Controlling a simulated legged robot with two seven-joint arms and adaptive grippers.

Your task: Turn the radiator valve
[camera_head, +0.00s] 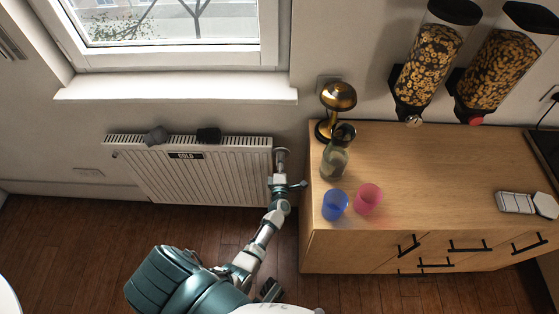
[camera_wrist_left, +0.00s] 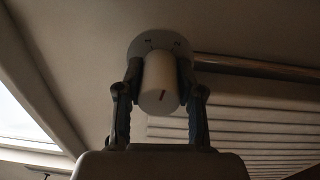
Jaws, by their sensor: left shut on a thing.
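The white radiator (camera_head: 205,182) hangs on the wall below the window, with a black label reading "COLD" near its top. The radiator valve (camera_head: 281,154) is at its upper right end. My left gripper (camera_head: 282,180) reaches up to the valve from below. In the left wrist view its fingers (camera_wrist_left: 161,80) are on both sides of the knob, closed on it. My right gripper cannot be made out.
A wooden cabinet (camera_head: 440,165) stands close to the right of my left gripper. On it are a blue cup (camera_head: 335,205), a pink cup (camera_head: 368,199), a glass carafe (camera_head: 336,158) and a gold lamp (camera_head: 338,97). The floor (camera_head: 75,245) at left is clear.

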